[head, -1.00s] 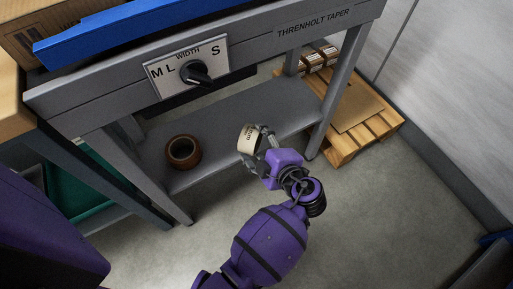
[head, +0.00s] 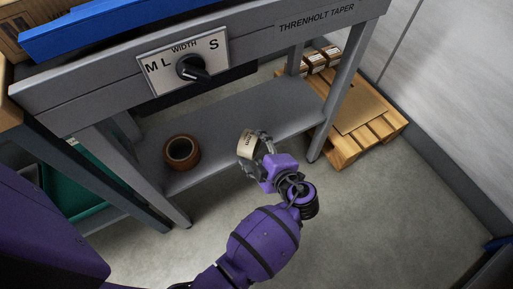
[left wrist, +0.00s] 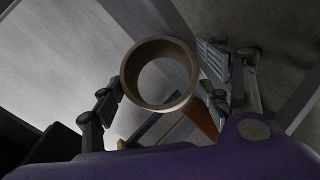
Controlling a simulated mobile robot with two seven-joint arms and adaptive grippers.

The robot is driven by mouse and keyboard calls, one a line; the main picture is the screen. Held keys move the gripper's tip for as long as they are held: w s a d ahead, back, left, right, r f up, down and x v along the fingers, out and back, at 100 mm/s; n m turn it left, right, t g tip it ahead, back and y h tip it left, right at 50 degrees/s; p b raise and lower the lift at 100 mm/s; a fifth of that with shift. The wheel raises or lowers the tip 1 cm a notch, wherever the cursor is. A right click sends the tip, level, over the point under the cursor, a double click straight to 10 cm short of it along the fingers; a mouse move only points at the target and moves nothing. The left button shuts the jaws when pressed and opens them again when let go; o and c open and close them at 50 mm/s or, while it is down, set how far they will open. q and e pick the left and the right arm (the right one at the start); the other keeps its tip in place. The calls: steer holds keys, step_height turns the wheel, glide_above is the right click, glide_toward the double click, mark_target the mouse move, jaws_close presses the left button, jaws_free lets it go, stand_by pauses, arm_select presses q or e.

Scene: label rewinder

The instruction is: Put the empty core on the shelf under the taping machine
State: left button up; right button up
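The empty core (head: 246,144) is a pale tan ring with printing on its side. My left gripper (head: 255,148) is shut on it, and in the head view it shows in front of the shelf's front edge. In the left wrist view the hollow core (left wrist: 129,80) sits between the two fingers (left wrist: 160,85). The grey shelf (head: 215,125) lies under the taping machine (head: 110,82), which is marked THRENHOLT TAPER. Whether the core touches the shelf cannot be told. My right gripper is not in view.
A brown tape roll (head: 181,152) lies on the shelf's left part; the shelf beyond and right of it is bare. Grey legs (head: 335,105) frame the shelf. A wooden pallet (head: 385,125) with small boxes stands right. A green bin (head: 70,190) is at left.

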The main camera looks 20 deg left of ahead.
arm_select(q)
steer(key=shift+o, duration=1)
